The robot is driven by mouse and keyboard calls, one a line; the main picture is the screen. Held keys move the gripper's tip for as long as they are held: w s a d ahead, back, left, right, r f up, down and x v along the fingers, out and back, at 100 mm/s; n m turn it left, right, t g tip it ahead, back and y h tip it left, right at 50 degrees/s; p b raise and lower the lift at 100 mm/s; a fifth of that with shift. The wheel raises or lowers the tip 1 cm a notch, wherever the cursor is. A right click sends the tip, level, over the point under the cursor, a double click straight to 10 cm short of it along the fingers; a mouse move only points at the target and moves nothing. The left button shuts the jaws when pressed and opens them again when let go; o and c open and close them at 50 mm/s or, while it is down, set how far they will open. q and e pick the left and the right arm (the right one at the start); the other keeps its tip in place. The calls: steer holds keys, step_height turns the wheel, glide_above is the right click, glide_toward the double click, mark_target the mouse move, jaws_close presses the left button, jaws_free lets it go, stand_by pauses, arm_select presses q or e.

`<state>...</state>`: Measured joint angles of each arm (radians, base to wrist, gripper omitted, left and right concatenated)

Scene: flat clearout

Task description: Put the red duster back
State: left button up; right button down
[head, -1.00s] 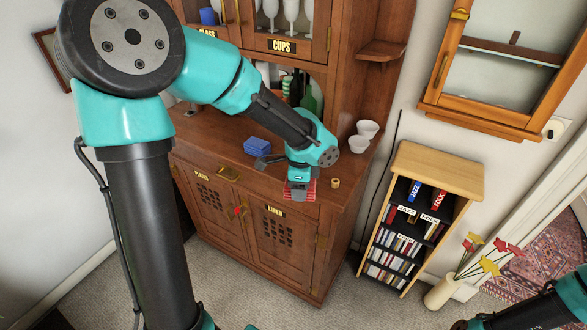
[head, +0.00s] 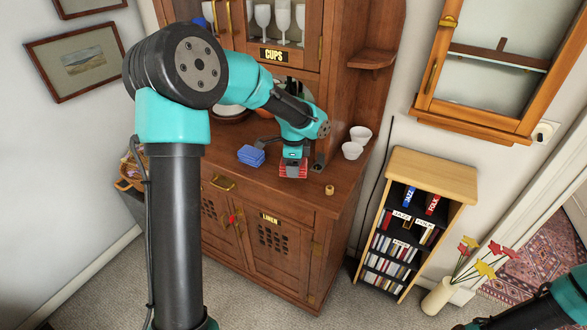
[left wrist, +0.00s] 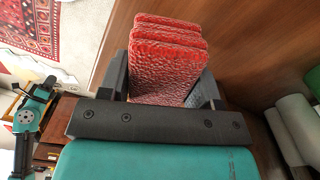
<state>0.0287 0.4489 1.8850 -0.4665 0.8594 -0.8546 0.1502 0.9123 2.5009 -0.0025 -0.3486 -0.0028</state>
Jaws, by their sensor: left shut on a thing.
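The red duster (head: 293,170) is a folded, rough-textured red cloth in several layers. My left gripper (head: 293,158) is shut on it, over the worktop (head: 300,194) of the brown wooden cabinet; I cannot tell whether the duster touches the wood. In the left wrist view the duster (left wrist: 168,62) stands up between the dark jaws of the left gripper (left wrist: 163,80). A blue folded cloth stack (head: 251,156) lies to its left. The cabinet door marked LINEN (head: 270,246) is shut below. My right gripper is out of view.
Two white cups (head: 355,142) stand on the worktop to the right, and a small brass-coloured piece (head: 329,190) lies near the front edge. Glasses (head: 283,22) stand behind the upper door marked CUPS. A low bookcase (head: 432,172) and a flower vase (head: 441,294) stand right of the cabinet.

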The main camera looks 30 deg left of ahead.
arm_select(q)
steer(key=shift+w+a+f, duration=0.1)
steer(key=shift+w+a, duration=0.25)
steer(key=shift+w, duration=0.25)
steer(key=shift+w+a+f, duration=0.1)
steer(key=shift+w+a, duration=0.25)
steer(key=shift+w, duration=0.2)
steer(key=shift+f, duration=1.7)
steer(key=shift+f, duration=0.1)
steer(key=o, duration=0.9)
